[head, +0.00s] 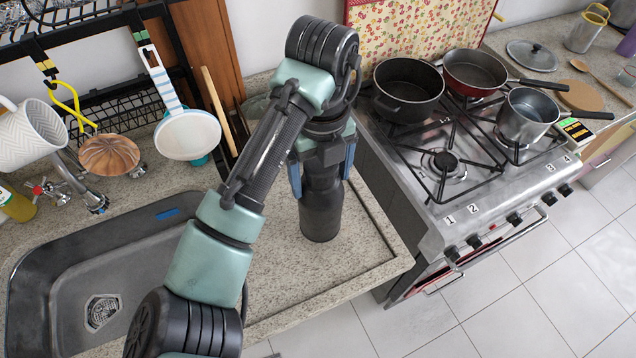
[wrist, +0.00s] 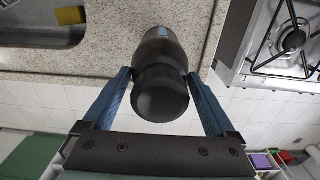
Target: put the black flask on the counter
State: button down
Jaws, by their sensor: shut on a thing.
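The black flask (head: 321,210) is upright between the fingers of my gripper (head: 322,174), over the strip of stone counter (head: 275,285) between the sink and the stove. Its base appears at or very close to the counter; I cannot tell whether it touches. In the wrist view the flask (wrist: 160,92) is seen from its top end, with the blue fingers of my gripper (wrist: 159,76) on either side of it. My gripper is shut on the flask. Part of the flask's upper end is hidden by my gripper in the head view.
The sink (head: 150,265) lies to the left, and the gas stove (head: 470,190) with pots stands to the right. Counter around the flask is clear.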

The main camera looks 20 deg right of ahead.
jog(key=shift+f+p, duration=0.3)
jog(key=shift+f, duration=1.55)
grip_release()
jog(key=shift+f, duration=0.1)
notch_tip(320, 180, up, 12)
jog(key=shift+r, duration=0.1)
